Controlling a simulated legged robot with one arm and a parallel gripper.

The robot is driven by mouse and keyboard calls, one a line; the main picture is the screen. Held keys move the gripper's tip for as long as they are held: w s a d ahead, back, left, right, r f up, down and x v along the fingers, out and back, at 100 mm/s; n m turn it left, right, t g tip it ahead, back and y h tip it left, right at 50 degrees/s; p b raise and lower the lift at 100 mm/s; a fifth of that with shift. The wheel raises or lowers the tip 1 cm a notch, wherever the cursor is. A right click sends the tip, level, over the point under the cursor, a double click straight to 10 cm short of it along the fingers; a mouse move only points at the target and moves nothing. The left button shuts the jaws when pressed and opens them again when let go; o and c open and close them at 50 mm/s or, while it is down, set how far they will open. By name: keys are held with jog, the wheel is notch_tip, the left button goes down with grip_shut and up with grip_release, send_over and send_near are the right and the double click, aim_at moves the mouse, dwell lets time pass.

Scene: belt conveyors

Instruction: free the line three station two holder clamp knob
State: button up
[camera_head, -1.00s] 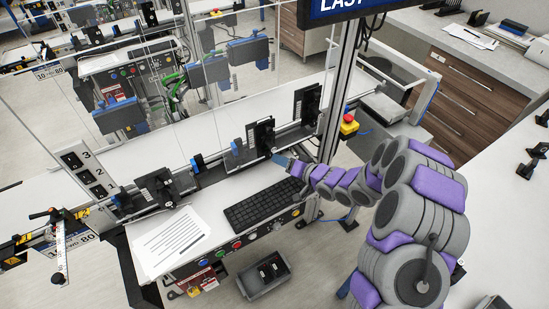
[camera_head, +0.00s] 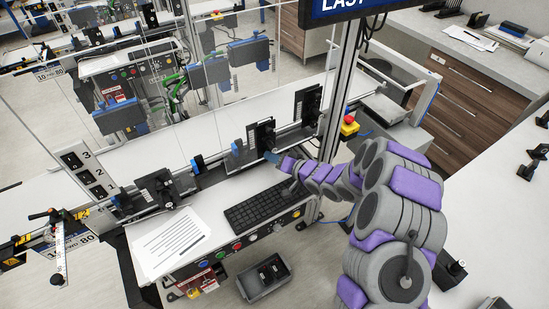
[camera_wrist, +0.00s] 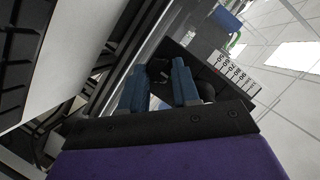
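My gripper (camera_head: 272,157) reaches from the right to the front of a black holder (camera_head: 262,134) on the belt line. In the wrist view its two blue fingers (camera_wrist: 158,82) stand apart, so it is open. A dark, rounded part, possibly the clamp knob (camera_wrist: 158,69), shows between the fingertips. I cannot tell whether the fingers touch it. In the head view the knob is hidden or too small to make out. Another black holder (camera_head: 306,104) stands to the right, and one (camera_head: 158,187) lies to the left.
A keyboard (camera_head: 262,203), paper sheets (camera_head: 168,242) and a row of buttons (camera_head: 237,245) lie in front of the line. A red emergency stop on a yellow box (camera_head: 349,126) is by the post (camera_head: 336,90). A numbered scale (camera_wrist: 238,72) shows beyond my fingers.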

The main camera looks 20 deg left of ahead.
jog(key=shift+f, duration=0.1)
grip_shut()
